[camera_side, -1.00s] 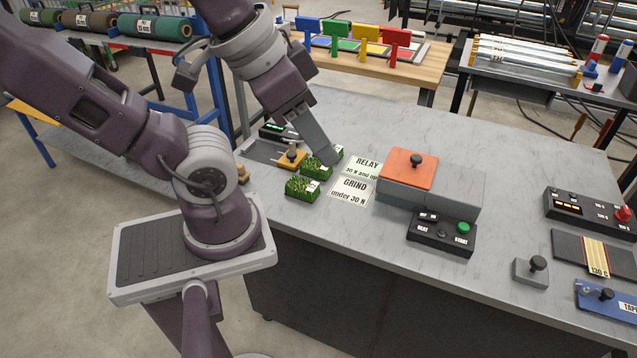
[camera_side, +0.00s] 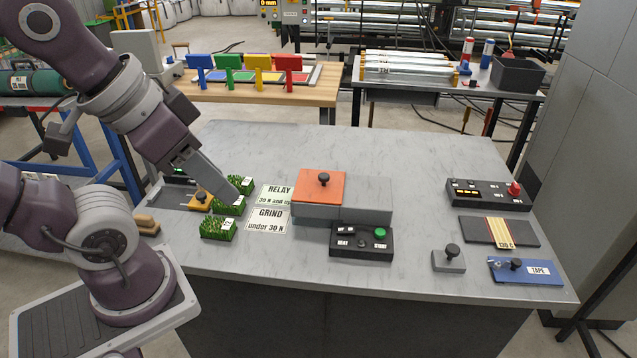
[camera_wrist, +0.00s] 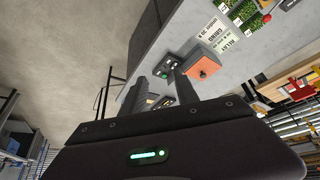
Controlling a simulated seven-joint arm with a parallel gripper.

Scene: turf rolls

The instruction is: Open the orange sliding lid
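The orange sliding lid (camera_side: 305,196) is a flat square with a black knob (camera_side: 323,179) on top. It covers the left part of a grey box (camera_side: 362,201); the box's right part is plain grey. The lid also shows in the wrist view (camera_wrist: 203,63), beyond the fingers. My gripper (camera_side: 238,197) appears left of the lid, in front of the turf pieces in the side view, apart from the lid. In the wrist view the two fingers of my gripper (camera_wrist: 163,85) stand apart with nothing held between them.
Turf pieces (camera_side: 218,229) and RELAY and GRIND cards (camera_side: 268,221) lie left of the box. A black button panel (camera_side: 362,243) stands in front of it. A control box (camera_side: 488,195), a dark pad (camera_side: 480,230) and a blue TAPE plate (camera_side: 525,272) are at right. Bench behind the box is clear.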

